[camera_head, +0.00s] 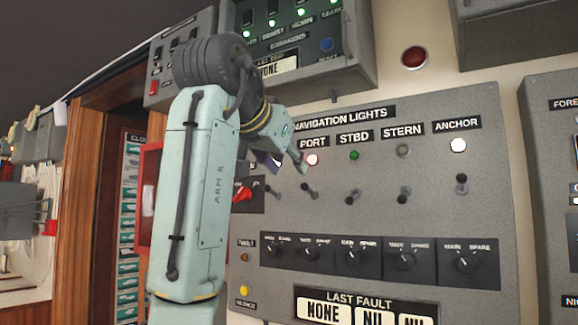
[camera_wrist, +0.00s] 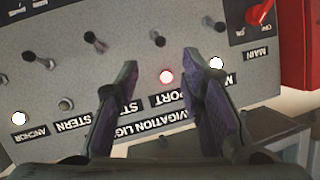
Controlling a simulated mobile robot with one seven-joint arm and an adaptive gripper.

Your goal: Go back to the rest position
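My gripper (camera_wrist: 143,52) is open in the wrist view, with its two dark purple fingers apart and nothing between the tips. The fingers stand in front of the navigation lights panel (camera_head: 480,215), around the lit red PORT lamp (camera_wrist: 166,76) in the picture; I cannot tell whether they touch the panel. In the head view my gripper (camera_head: 268,159) is mostly hidden behind my wrist, left of the PORT lamp (camera_head: 312,160). My arm is folded up and over in front of the panel's left side.
The STBD lamp (camera_head: 354,155) is green, the STERN lamp (camera_head: 403,151) dull, the ANCHOR lamp (camera_head: 458,145) white. Toggle switches, such as the PORT toggle (camera_head: 310,190), stick out below. A red main switch (camera_head: 242,193) and an overhead console (camera_head: 300,45) are close to my arm.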

